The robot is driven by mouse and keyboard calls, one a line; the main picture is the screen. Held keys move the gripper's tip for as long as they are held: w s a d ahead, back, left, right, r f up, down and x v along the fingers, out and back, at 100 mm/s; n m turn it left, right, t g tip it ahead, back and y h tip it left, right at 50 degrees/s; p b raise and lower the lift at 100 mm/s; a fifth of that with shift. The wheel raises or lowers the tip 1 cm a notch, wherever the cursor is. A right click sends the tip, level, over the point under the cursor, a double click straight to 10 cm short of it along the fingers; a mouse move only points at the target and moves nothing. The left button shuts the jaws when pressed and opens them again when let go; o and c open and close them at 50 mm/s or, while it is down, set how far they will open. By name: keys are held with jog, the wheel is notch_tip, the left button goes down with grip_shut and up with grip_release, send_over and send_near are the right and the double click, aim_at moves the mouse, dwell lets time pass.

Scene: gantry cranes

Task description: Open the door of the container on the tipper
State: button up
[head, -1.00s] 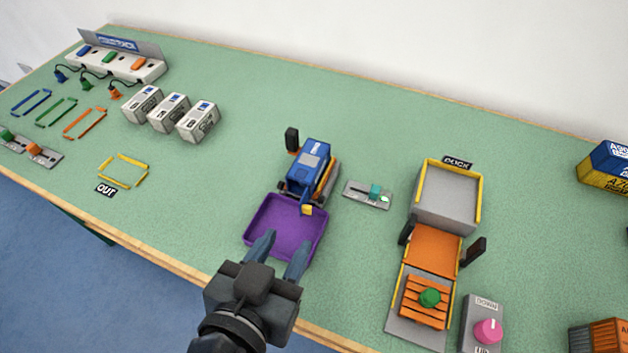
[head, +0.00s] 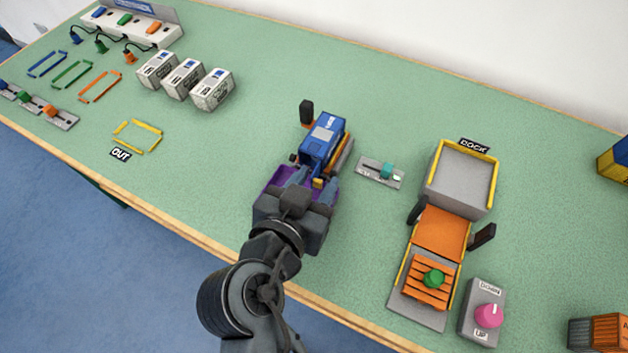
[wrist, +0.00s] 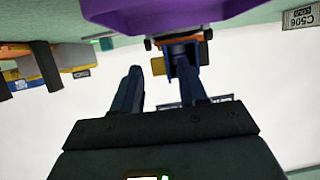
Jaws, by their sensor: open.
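The blue container (head: 323,138) sits on the small orange and dark tipper (head: 345,155), behind the purple tray (head: 272,180). A small yellow block (head: 317,183) shows at the container's near end; whether it is the door's handle I cannot tell. In the wrist view the yellow block (wrist: 158,66) shows between my fingers, with the blue container (wrist: 182,58) past the right finger. I see no contact.
A lever plate with a teal knob (head: 386,171) lies right of the tipper. Further right stand the dock (head: 459,180) with an orange ramp and a pink-knobbed box (head: 484,315). Three white boxes (head: 185,80) stand at the left. The green table between them is clear.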

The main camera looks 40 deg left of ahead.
jog(key=shift+c, duration=0.2)
grip_shut()
jog(key=shift+d, duration=0.1)
jog(key=shift+w+d+r+n+g+y+p, duration=0.15)
jog(key=shift+d+n+g+y+p, duration=0.1)
jog(key=shift+n+y+p, duration=0.25)
jog(key=shift+w+d+f+n+g+y+p, duration=0.1)
jog(key=shift+n+g+y+p, duration=0.15)
jog(key=shift+n+y+p, duration=0.2)
jog(key=shift+w+d+n+g+y+p, duration=0.1)
jog(key=shift+n+g+y+p, duration=0.2)
jog(key=shift+n+y+p, duration=0.25)
jog(key=shift+o, duration=0.2)
grip_release()
